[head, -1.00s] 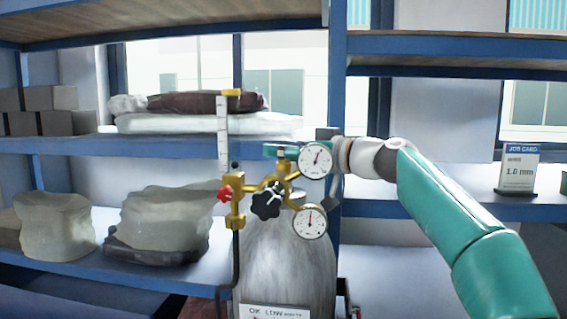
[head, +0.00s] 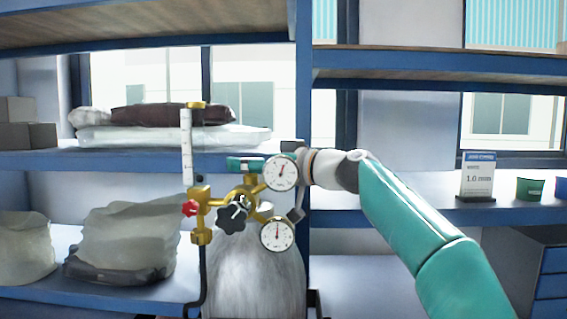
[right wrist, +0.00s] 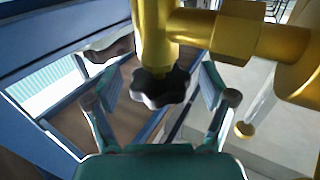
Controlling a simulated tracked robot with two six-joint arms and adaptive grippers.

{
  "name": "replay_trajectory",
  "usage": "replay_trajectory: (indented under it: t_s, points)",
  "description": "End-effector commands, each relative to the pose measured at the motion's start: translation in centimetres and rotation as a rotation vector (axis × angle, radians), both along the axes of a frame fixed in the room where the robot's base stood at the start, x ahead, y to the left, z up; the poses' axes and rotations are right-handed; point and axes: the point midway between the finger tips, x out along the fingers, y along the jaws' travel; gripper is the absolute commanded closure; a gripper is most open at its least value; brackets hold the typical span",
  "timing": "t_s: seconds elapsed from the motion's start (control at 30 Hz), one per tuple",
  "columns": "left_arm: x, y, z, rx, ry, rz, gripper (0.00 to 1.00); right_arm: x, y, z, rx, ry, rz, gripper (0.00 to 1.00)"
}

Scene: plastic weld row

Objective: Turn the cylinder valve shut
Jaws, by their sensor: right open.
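The cylinder's brass valve body (right wrist: 155,35) carries a dark lobed handwheel (right wrist: 160,88) in the right wrist view. My right gripper (right wrist: 159,78) is open, with one teal finger on each side of the handwheel and visible gaps to both. In the head view my right gripper (head: 246,164) is at the top of the brass fittings, and its finger mostly hides the handwheel. The grey cylinder (head: 255,275) stands below. The regulator has a black knob (head: 232,217), an upper gauge (head: 281,173) and a lower gauge (head: 277,234). My left gripper is not in view.
A clear flow tube (head: 186,145) and a red knob (head: 190,208) are left of the regulator. Blue shelves (head: 130,160) stand behind, with bags (head: 125,240) at left. A job card (head: 478,176) stands on the right shelf.

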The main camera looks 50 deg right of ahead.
Motion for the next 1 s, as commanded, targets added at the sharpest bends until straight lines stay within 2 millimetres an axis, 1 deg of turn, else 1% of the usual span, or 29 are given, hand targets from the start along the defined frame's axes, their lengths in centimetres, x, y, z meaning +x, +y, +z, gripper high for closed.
replay_trajectory:
  t_s: [0.23,0.43,0.47,0.5,0.77,1.0]
  points:
    - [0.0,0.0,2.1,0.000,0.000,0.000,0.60,0.1,-0.2,0.4,0.003,0.006,0.111,0.17]
    - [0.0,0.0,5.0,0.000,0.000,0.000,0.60,0.0,-0.3,0.7,0.004,0.000,0.251,0.17]
    - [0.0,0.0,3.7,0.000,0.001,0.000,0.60,-0.7,-0.4,-0.1,0.000,-0.003,0.247,0.17]
    - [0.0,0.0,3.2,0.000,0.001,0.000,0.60,-1.4,-0.7,-0.2,-0.002,-0.004,0.245,0.17]
    - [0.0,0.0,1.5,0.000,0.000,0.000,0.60,-5.6,-2.6,-0.3,-0.002,-0.002,0.242,0.17]
    - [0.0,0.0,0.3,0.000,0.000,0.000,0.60,-10.0,-4.4,-0.2,-0.002,-0.001,0.242,0.17]
